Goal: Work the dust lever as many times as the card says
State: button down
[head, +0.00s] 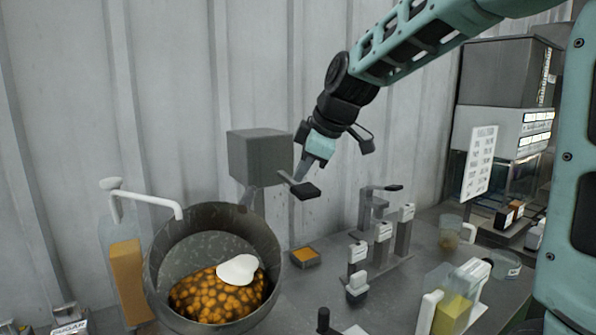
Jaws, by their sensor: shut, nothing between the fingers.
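A grey box (261,157) stands behind the drum, with a lever ending in a flat black paddle (305,191) sticking out at its right; I take this for the dust lever. My gripper (303,176) is shut and empty, pointing down just above the lever. I cannot tell if it touches it. The drum (158,245) is an open grey bowl at the lower left. It holds orange-brown pieces (215,295) with a white heap (238,269) on top. A white card (480,162) with lines of print stands at the right; its text is too small to read.
A bottle with a white pump (125,265) stands left of the drum. A small orange-filled tray (305,256), labelled posts (382,240), a clear cup (450,232) and a yellow-filled container (455,300) are on the grey bench. A grey machine (505,75) stands at the back right.

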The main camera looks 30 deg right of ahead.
jog(key=shift+s+f, duration=0.2)
jog(key=shift+f, duration=0.3)
jog(key=shift+r, duration=0.1)
jog(key=shift+w+r+p, duration=0.2)
jog(key=shift+r+p, duration=0.5)
jog(key=shift+r, duration=0.5)
jog(key=shift+w+r+p, duration=0.2)
jog(key=shift+r+p, duration=0.45)
jog(key=shift+r, duration=0.55)
jog(key=shift+w+r, duration=0.1)
jog(key=r+p, duration=0.1)
jog(key=r, duration=0.1)
jog(key=w+r+p, duration=0.1)
jog(key=r+p, duration=0.1)
jog(key=r, duration=0.1)
jog(key=shift+w+p, duration=0.15)
jog(key=shift+p, duration=0.15)
jog(key=shift+a+f, duration=0.1)
